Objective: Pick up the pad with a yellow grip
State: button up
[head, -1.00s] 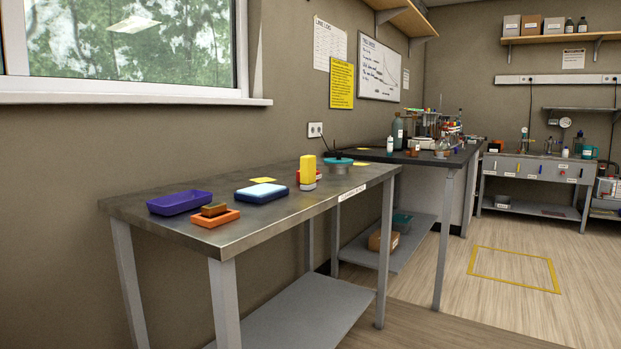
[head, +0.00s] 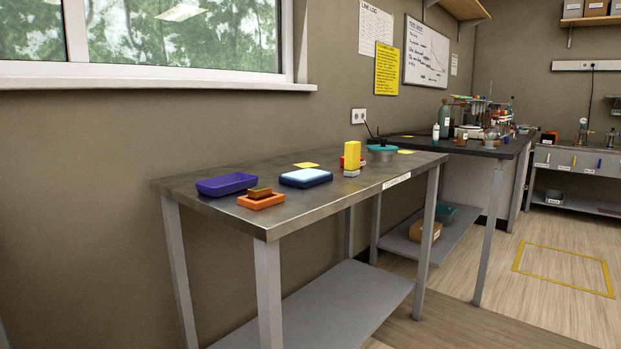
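The pad with a yellow grip (head: 352,154) stands upright near the back right of the metal table (head: 222,207) in the head view. Its tall yellow block sits on a pale base. My gripper is not in view.
On the same table are a purple tray (head: 228,184), an orange tray (head: 273,201) with a brown block (head: 259,191), a blue box with a pale top (head: 305,177) and a teal-topped round container (head: 382,152). A dark bench (head: 480,150) adjoins at right. The floor at right is clear.

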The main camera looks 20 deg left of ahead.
aim_at(352, 149)
jog(key=u, duration=0.65)
jog(key=i+l+u, duration=0.15)
jog(key=u, duration=0.3)
jog(key=l+u, duration=0.3)
jog(key=u, duration=0.15)
jog(key=i+l+u, duration=0.15)
jog(key=l+u, duration=0.15)
jog(key=u, duration=0.15)
jog(key=l+u, duration=0.25)
jog(key=u, duration=0.2)
